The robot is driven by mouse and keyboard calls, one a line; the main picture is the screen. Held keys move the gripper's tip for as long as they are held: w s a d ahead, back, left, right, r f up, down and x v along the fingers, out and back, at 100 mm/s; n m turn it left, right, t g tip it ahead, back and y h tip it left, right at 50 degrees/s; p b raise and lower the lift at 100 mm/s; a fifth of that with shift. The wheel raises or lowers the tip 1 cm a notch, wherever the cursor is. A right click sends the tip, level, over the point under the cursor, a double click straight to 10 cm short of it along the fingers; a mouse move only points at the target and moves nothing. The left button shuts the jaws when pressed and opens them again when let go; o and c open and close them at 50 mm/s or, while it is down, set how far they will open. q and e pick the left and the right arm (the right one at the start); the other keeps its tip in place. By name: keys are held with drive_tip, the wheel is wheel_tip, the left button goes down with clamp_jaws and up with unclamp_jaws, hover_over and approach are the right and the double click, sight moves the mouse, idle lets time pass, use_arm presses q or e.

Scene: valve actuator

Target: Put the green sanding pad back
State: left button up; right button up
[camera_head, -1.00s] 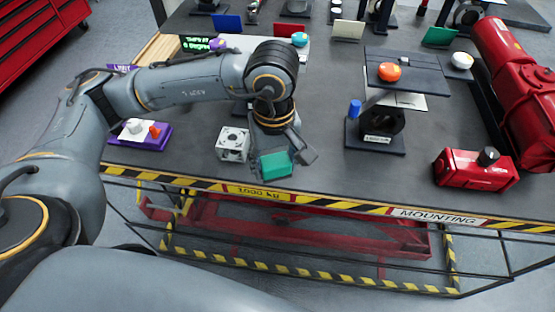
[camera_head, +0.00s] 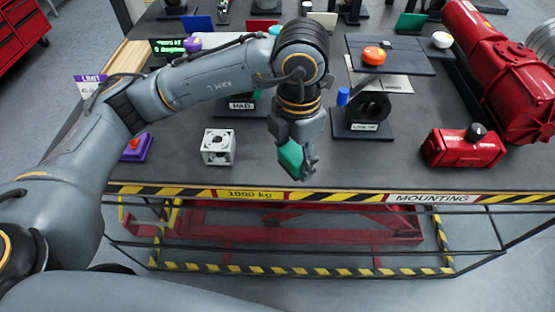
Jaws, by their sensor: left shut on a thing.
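The green sanding pad (camera_head: 291,157) is held in my left gripper (camera_head: 298,165), which is shut on it. The pad hangs tilted above the dark table, near its front edge. The gripper's fingers hide part of the pad. A small dark stand with a label (camera_head: 241,105) is behind my left forearm and is partly hidden, with a bit of green showing beside it. My right gripper is not in view.
A white cube block (camera_head: 218,147) stands left of the gripper. A red box (camera_head: 463,148) and red cylinder (camera_head: 487,70) stand further right. The front table strip is clear.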

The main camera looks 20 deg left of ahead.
use_arm(q)
drive_tip(key=d+n, duration=0.1)
drive_tip(key=n, duration=0.2)
drive_tip(key=d+n, duration=0.1)
drive_tip(key=n, duration=0.1)
drive_tip(key=shift+w+d+r+n+b, duration=0.15)
drive_tip(key=shift+d+n+b, duration=0.05)
drive_tip(key=shift+n+b, duration=0.2)
drive_tip(key=w+a+f+n+p, duration=0.1)
drive_tip(key=w+a+f+n, duration=0.1)
drive_tip(key=w+a+f, duration=0.2)
drive_tip(key=w+a+f+n+p, duration=0.1)
drive_tip(key=w+a+f+n, duration=0.1)
drive_tip(key=w+a+f, duration=0.1)
drive_tip(key=shift+w+a+f+n+p, duration=0.2)
drive_tip(key=shift+w, duration=0.15)
drive_tip(key=shift+w+a+f+n+p, duration=0.15)
drive_tip(key=shift+w+n+p, duration=0.05)
drive_tip(key=shift+w, duration=0.15)
drive_tip(key=shift+w+a+f, duration=0.25)
drive_tip(key=shift+w+f, duration=0.1)
drive_tip(key=shift+f, duration=0.2)
drive_tip(key=f, duration=0.1)
drive_tip(key=f+p, duration=0.2)
drive_tip(key=shift+w+a, duration=0.2)
drive_tip(key=shift+a, duration=0.05)
drive_tip(key=shift+f, duration=0.45)
